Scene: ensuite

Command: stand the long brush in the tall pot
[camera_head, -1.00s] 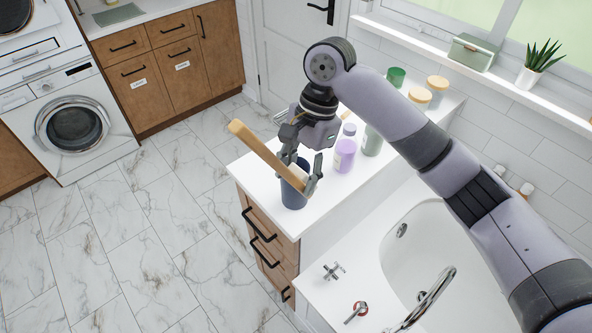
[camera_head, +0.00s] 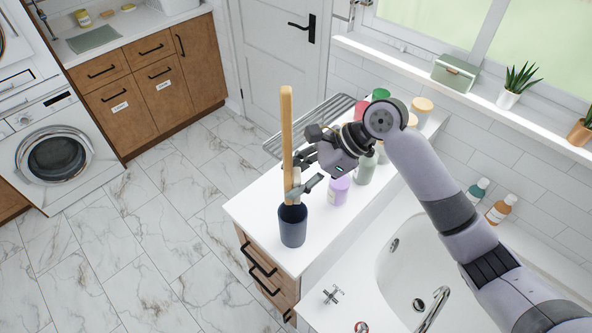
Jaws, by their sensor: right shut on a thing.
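The long brush (camera_head: 287,130) has a pale wooden handle and stands nearly upright, handle end up. My right gripper (camera_head: 298,182) comes from the right and is shut on the brush just above the pot. My left gripper is not in view.
A purple bottle (camera_head: 339,190) and a grey-green bottle (camera_head: 366,168) stand right of the pot, close to my gripper. The bathtub (camera_head: 395,270) lies to the right.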

